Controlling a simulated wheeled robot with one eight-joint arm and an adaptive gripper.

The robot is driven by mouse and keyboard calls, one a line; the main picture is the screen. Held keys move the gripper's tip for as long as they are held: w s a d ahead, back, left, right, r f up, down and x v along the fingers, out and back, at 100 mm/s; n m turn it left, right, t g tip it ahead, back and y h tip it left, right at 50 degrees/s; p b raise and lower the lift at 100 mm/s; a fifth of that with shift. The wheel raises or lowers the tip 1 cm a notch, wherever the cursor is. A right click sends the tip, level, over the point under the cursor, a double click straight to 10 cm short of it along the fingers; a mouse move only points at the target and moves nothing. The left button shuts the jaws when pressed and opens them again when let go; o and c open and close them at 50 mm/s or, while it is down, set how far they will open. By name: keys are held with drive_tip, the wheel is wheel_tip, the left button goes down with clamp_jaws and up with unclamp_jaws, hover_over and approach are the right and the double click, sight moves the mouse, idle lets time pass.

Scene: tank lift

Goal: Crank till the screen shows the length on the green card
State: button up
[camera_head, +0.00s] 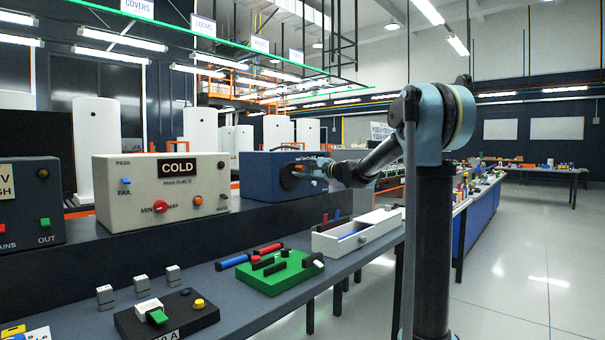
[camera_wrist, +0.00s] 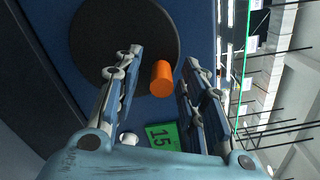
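The blue box (camera_head: 262,172) stands on the raised shelf of the bench. In the wrist view its face (camera_wrist: 200,25) carries a large dark disc (camera_wrist: 110,35) with an orange crank knob (camera_wrist: 161,78) near its edge. My gripper (camera_wrist: 161,64) is open, with one finger on each side of the knob and a visible gap to both. In the head view my gripper (camera_head: 318,172) is at the box's right face and hides part of the disc. The green card (camera_wrist: 162,136), marked 15, shows below the knob in the wrist view. I see no readable screen in either view.
A cream box marked COLD (camera_head: 161,190) stands left of the blue box. On the bench below are a green board (camera_head: 283,273) with dark and coloured parts, an open white drawer-like tray (camera_head: 353,236) and a dark block with a green switch (camera_head: 166,316). Floor at right is clear.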

drive_tip(key=v, duration=1.2)
drive_tip(key=shift+f, duration=0.1)
